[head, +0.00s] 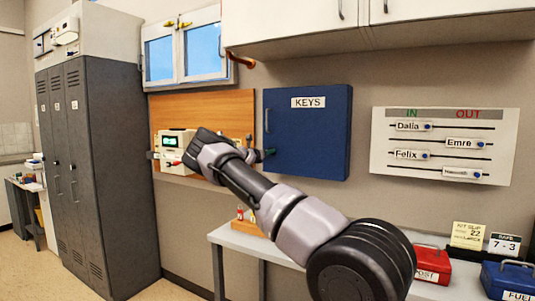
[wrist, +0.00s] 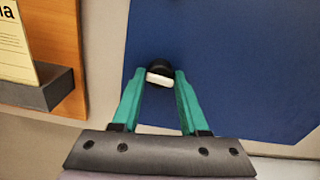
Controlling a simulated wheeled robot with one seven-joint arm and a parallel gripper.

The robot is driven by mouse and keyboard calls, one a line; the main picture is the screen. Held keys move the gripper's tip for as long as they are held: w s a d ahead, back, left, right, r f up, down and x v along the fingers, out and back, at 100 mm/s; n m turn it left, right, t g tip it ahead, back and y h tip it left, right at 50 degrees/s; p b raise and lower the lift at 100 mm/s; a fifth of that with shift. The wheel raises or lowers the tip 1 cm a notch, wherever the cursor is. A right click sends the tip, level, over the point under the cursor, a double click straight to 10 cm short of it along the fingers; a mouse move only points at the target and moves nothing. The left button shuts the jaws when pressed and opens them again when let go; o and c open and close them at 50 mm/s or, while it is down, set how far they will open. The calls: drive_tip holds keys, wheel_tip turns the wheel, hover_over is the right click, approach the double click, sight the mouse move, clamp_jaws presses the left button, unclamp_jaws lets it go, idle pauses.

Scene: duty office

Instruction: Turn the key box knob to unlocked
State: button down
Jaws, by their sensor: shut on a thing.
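The key box (head: 312,140) is a blue wall cabinet with a KEYS label, its door shut. In the wrist view its blue front (wrist: 235,65) fills much of the picture. The knob (wrist: 158,68) is black with a white bar, which lies nearly level, its right end slightly lower. My gripper (wrist: 160,80) has its green fingers on either side of the knob, shut on it. In the head view my gripper (head: 268,153) is at the box's lower left edge, and I cannot make out the knob there. No lock marking is readable.
A wooden board (head: 205,115) and a shelf with a white device (head: 176,150) are left of the box. An IN/OUT board (head: 445,145) hangs to the right. Below stands a table (head: 235,240) with a red box (head: 430,266) and a blue box (head: 508,281).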

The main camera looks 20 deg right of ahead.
drive_tip(key=shift+m, duration=8.4)
drive_tip(key=shift+c, duration=2.2)
unclamp_jaws()
drive_tip(key=v, duration=1)
drive_tip(key=shift+s+a, duration=0.3)
